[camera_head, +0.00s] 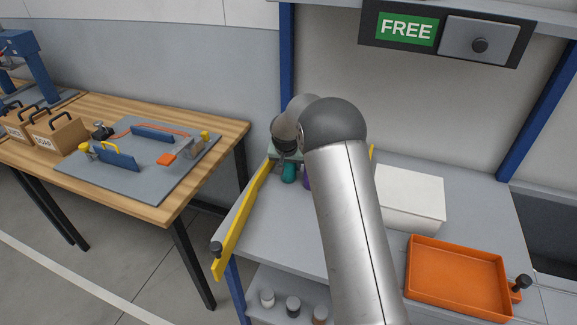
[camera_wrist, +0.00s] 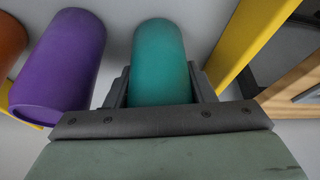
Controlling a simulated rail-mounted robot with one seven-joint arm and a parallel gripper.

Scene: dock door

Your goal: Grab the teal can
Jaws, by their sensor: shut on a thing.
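The teal can (camera_wrist: 160,60) stands between the two fingers of my gripper (camera_wrist: 160,88) in the wrist view, with a finger against each side. My gripper is shut on it. In the head view the teal can (camera_head: 289,173) shows just below my wrist, near the yellow rail at the left of the grey bench. My arm hides part of that area. I cannot tell whether the can is lifted off the surface.
A purple can (camera_wrist: 62,65) stands close left of the teal can, with an orange object (camera_wrist: 10,45) beyond it. A yellow rail (camera_head: 240,220) edges the bench (camera_head: 285,235). A white box (camera_head: 410,195) and orange tray (camera_head: 457,275) lie right of my arm.

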